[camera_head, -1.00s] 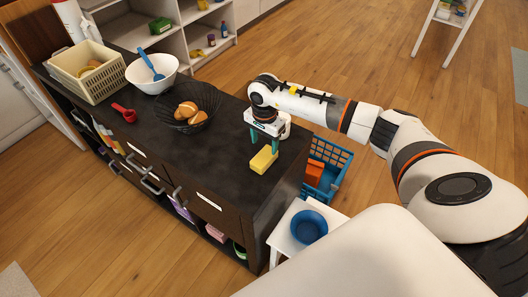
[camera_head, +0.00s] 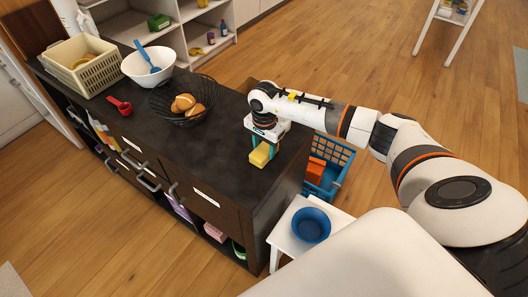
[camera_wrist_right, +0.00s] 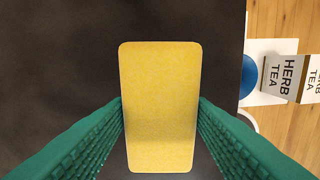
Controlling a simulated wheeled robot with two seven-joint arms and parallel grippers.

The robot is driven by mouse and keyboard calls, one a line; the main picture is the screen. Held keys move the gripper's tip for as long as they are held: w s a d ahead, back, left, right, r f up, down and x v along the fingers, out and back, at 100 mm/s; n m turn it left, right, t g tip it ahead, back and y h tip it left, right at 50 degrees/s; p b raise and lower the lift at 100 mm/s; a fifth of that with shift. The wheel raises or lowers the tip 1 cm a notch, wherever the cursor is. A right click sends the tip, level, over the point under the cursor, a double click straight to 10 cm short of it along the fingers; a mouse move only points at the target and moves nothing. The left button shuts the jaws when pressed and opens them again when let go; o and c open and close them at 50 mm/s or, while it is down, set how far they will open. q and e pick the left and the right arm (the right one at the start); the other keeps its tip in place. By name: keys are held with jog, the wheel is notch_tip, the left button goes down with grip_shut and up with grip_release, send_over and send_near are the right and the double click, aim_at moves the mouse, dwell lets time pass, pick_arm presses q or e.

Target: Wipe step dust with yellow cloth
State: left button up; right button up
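The yellow cloth (camera_head: 262,154) is a thick block-like pad on the dark counter near its right end; it also shows in the right wrist view (camera_wrist_right: 160,105). My right gripper (camera_head: 264,152) is lowered over it, fingers pointing down. In the right wrist view its two green fingers (camera_wrist_right: 160,103) stand on either side of the cloth, very close to its edges, with a slight gap. The white step (camera_head: 286,238) stands on the floor beside the counter's right end, with a blue bowl (camera_head: 311,225) on it. No dust can be made out. My left gripper is not in view.
On the counter (camera_head: 200,152) stand a wire basket of bread (camera_head: 182,104), a white bowl (camera_head: 138,67), a red scoop (camera_head: 121,105) and a cream basket (camera_head: 92,78). A blue crate (camera_head: 337,155) stands behind the step. Herb tea boxes (camera_wrist_right: 287,78) show in the wrist view.

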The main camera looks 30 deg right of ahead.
aim_at(264, 149)
jog(key=c, duration=0.7)
jog(key=shift+r+p, duration=1.45)
jog(key=shift+r, duration=1.05)
